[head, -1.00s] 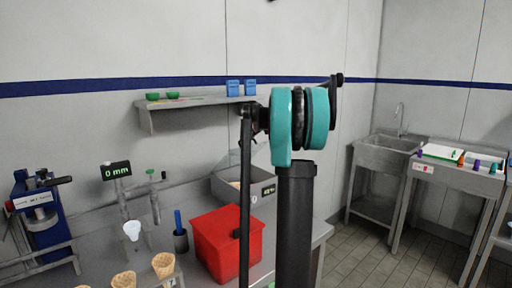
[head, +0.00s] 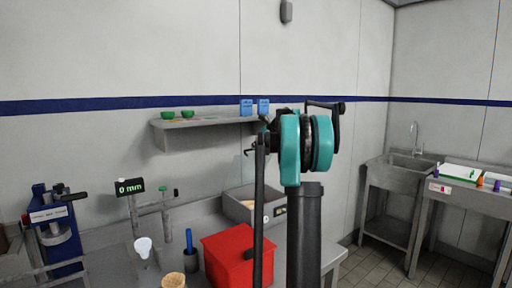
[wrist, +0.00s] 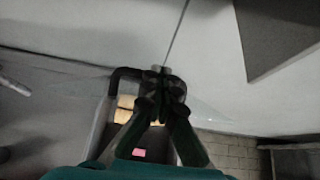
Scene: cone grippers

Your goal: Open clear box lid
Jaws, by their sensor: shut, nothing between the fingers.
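A grey box (head: 237,206) with a small dark display on its front stands on the counter below the wall shelf. In the wrist view, the box (wrist: 101,132) lies below my gripper, with tan and pink things showing inside. Its clear lid is very faint, and I cannot tell its exact angle. My gripper (wrist: 162,72) is shut and empty, above the box in the wrist view. A dark bent bar (wrist: 118,76) is close to the fingers; I cannot tell whether they touch. In the head view, my arm hides part of the box, and the fingers are not clear.
A red bin (head: 228,256) stands in front of the box, with a blue-handled tool in a dark cup (head: 190,260) to its left. The shelf (head: 205,130) holds green bowls and blue packs. A sink (head: 400,172) stands at the right.

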